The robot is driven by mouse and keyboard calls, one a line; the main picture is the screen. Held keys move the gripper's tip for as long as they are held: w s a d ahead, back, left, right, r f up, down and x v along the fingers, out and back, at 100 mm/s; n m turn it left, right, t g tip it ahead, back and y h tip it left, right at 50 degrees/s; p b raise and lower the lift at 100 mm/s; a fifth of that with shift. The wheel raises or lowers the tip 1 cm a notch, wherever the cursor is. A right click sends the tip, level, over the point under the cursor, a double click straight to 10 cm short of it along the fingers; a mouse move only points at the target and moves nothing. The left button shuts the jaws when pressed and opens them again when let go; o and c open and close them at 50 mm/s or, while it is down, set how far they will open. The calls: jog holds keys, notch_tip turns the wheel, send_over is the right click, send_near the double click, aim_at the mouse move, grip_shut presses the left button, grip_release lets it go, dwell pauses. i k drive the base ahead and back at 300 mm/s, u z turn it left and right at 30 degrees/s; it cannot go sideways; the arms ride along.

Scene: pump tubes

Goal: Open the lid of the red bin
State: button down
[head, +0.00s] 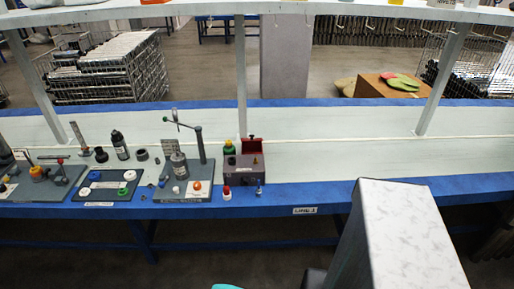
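A small box (240,174) in dull reddish brown stands near the front edge of the workbench, right of centre-left. Whether this panel is hinged to the box is too small to tell. No other clearly red bin shows. My gripper is not in view.
A grey fixture with a post (198,146) stands left of the box. A red-capped bottle (227,193) stands in front of it. More trays and bottles fill the bench's left. The bench (340,160) is clear to the right. Shelf posts (241,80) rise behind.

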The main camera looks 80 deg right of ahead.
aim_at(252, 139)
jog(key=z, duration=0.85)
